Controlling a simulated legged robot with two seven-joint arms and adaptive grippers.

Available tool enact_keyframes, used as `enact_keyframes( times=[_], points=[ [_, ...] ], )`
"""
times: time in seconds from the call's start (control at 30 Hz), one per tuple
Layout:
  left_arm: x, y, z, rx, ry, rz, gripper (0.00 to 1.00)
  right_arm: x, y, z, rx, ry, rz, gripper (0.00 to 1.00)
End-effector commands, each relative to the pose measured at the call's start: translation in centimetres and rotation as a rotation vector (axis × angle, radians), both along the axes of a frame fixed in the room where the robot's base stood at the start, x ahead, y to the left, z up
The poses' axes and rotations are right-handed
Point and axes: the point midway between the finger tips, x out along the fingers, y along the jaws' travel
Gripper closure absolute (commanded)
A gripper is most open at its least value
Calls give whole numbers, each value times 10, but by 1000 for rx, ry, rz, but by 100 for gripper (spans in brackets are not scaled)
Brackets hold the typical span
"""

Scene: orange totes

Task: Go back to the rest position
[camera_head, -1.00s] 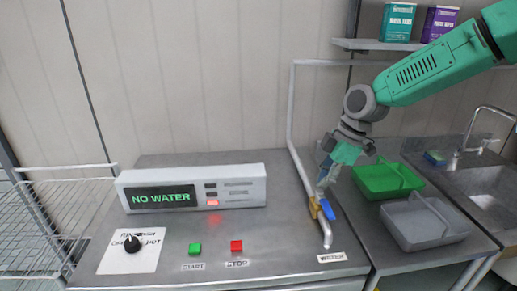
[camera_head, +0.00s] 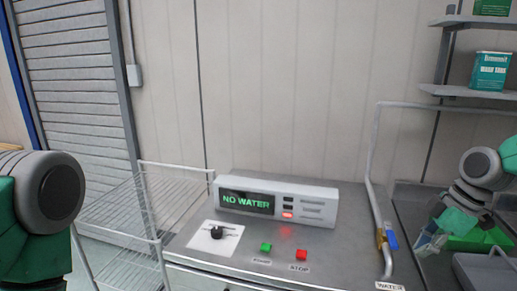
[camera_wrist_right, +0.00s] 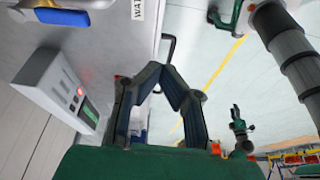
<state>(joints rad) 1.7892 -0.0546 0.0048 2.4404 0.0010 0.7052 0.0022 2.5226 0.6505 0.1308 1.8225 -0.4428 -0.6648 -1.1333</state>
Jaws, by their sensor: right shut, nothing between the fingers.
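My right gripper (camera_head: 432,240) hangs at the right of the head view, right of the blue-handled water pipe and in front of the green tray, apart from the pipe. In the right wrist view its two dark fingers (camera_wrist_right: 166,84) meet at the tips, shut with nothing between them. Part of my left arm (camera_head: 45,200) shows at the left edge of the head view; its gripper is outside that view. The machine (camera_head: 318,205) on the metal counter reads "NO WATER", with a red light lit.
A black knob (camera_head: 216,232), a green START button (camera_head: 266,246) and a red STOP button (camera_head: 301,254) are on the counter. A wire rack (camera_head: 135,215) stands left of it. A green tray (camera_head: 490,238) and a grey tray (camera_head: 485,270) lie at right, below shelves holding a can (camera_head: 490,70).

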Motion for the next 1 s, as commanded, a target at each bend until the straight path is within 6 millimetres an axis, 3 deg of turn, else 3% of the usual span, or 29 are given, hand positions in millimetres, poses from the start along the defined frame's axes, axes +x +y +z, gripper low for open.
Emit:
enact_keyframes(
  times=[0.03,0.37,0.63,0.77,0.9,1.0],
  points=[
    [0,0,0,0,0,0,60,-1,0,0,1,-1,0,100],
    [0,0,-19,0,0,0,60,-14,28,-68,3,59,-125,100],
    [0,0,-42,0,0,0,60,-49,61,-150,-3,128,-304,100],
    [-1,0,-61,0,0,0,60,-84,81,-213,-22,184,-445,100],
    [-1,0,-89,0,0,0,60,-148,100,-298,-68,248,-663,100],
    [-1,0,-108,0,0,0,60,-199,103,-345,-109,270,-824,100]
  ],
)
